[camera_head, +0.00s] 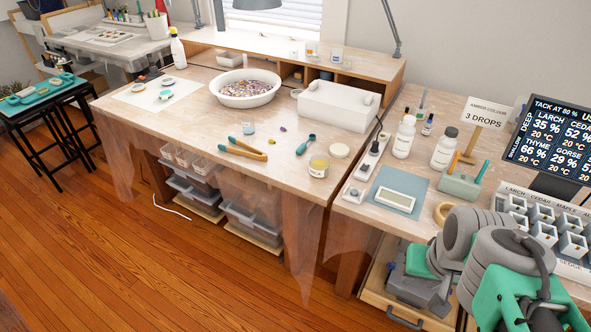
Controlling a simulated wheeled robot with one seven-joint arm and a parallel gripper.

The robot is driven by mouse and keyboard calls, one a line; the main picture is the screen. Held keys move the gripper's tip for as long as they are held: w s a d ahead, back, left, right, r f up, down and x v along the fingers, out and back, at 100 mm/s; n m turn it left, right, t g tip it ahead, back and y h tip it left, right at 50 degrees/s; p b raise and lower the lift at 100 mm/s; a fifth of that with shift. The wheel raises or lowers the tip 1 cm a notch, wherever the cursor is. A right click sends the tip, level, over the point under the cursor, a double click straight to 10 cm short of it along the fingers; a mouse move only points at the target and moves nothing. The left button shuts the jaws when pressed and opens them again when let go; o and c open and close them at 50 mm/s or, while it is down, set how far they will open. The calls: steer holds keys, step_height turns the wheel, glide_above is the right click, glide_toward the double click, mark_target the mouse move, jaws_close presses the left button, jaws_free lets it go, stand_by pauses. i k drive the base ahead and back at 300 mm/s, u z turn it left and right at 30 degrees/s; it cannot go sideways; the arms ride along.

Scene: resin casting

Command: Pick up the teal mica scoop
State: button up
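The teal mica scoop (306,144) lies on the near right part of the wooden worktable. It has a dark rounded bowl at its upper end and a short teal handle pointing down and left. Nothing covers it. My folded arm (510,265), in grey and green, fills the lower right corner, well to the right of and below the scoop. I cannot clearly make out the fingers of my gripper among the grey parts there, nor whether they are open or shut. No part of my arm is near the scoop.
A white bowl (245,88) and a white box (338,105) stand behind. The right bench has bottles, a scale (397,194) and a sign (485,114).

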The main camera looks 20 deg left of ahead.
mark_target(306, 144)
steer(key=z, duration=0.8)
steer(key=k, duration=0.15)
steer(key=u, duration=2.35)
steer(key=i, duration=0.75)
steer(key=u, duration=0.7)
steer(key=i, duration=0.95)
steer(key=z, duration=0.35)
steer(key=i, duration=0.8)
steer(key=z, duration=1.3)
steer(key=i, duration=0.5)
steer(key=z, duration=0.55)
